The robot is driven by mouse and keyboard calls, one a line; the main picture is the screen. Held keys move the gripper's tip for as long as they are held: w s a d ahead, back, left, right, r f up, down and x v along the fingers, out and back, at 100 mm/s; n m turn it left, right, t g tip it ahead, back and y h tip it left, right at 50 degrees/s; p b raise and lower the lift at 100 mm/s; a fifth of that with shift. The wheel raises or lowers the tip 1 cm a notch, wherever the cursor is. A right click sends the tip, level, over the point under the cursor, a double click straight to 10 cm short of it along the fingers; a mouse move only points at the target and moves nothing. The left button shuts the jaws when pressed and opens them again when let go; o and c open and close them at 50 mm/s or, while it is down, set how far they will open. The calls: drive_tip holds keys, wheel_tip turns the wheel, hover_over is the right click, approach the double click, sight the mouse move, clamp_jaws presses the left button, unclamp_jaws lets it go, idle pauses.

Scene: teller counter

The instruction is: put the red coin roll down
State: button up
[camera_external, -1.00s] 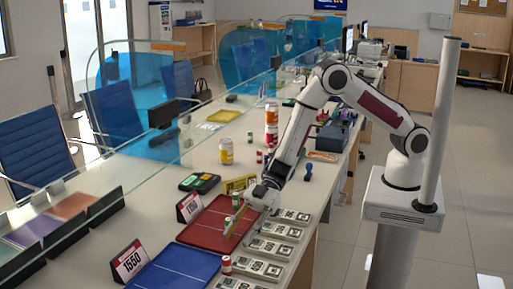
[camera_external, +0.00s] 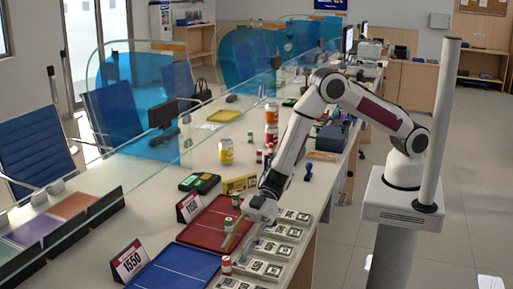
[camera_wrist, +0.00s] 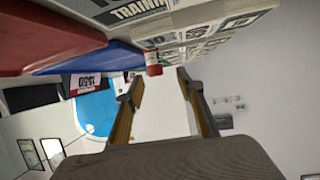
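A small red coin roll (camera_external: 226,265) with a pale band stands at the right edge of the blue tray (camera_external: 172,270), by the banknote stacks. The red coin roll also shows in the wrist view (camera_wrist: 153,64), beyond my fingertips and apart from them. My gripper (camera_external: 238,247) is low over the counter, beside the red tray and behind the roll. In the wrist view its two fingers (camera_wrist: 160,82) are spread, with nothing between them.
Banknote stacks (camera_external: 272,249) line the front edge. Price signs (camera_external: 129,259), a calculator (camera_external: 199,183) and a glass screen border the far side.

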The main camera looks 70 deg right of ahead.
sight(227, 256)
drive_tip(key=shift+a, duration=0.15)
drive_tip(key=shift+w+a+f, duration=0.25)
drive_tip(key=shift+a, duration=0.35)
drive_tip(key=shift+w+a+f, duration=0.2)
drive_tip(key=shift+w+a, duration=0.05)
drive_tip(key=shift+a, duration=0.35)
drive_tip(key=shift+x, duration=1.15)
clamp_jaws()
